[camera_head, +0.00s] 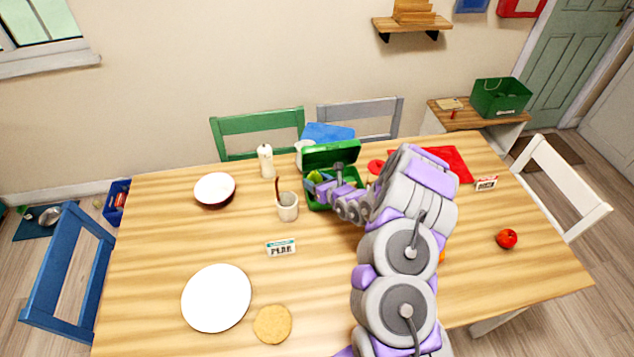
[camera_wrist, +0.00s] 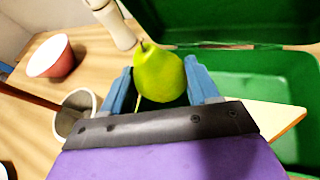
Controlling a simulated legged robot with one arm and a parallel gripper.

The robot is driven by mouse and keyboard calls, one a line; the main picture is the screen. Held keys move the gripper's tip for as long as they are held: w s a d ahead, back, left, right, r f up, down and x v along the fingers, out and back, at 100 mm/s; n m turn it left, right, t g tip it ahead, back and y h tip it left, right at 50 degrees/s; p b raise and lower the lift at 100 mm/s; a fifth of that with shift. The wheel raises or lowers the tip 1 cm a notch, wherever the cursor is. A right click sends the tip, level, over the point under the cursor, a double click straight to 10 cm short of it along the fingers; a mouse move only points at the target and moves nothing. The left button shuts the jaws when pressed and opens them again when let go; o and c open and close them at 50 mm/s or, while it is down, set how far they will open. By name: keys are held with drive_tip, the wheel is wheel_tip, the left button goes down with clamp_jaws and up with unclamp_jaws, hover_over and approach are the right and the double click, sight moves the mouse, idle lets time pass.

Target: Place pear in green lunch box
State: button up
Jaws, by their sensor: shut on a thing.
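The pear (camera_wrist: 160,74) is green-yellow with a brown stem. It sits between the two blue fingers of my gripper (camera_wrist: 162,88), which is shut on it. The green lunch box (camera_wrist: 270,88) is open, its lid (camera_wrist: 225,22) raised at the back; the pear appears beside or over its left part in the wrist view. In the head view my gripper (camera_head: 322,190) is at the lunch box (camera_head: 330,154), and my arm hides part of the box. I cannot tell the pear apart there. A pale flat piece (camera_wrist: 275,118) shows in the box area behind my gripper.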

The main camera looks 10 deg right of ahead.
drive_tip(key=shift+f, duration=0.5)
drive_tip(key=shift+f, duration=0.1)
drive_tip(key=o, duration=1.1)
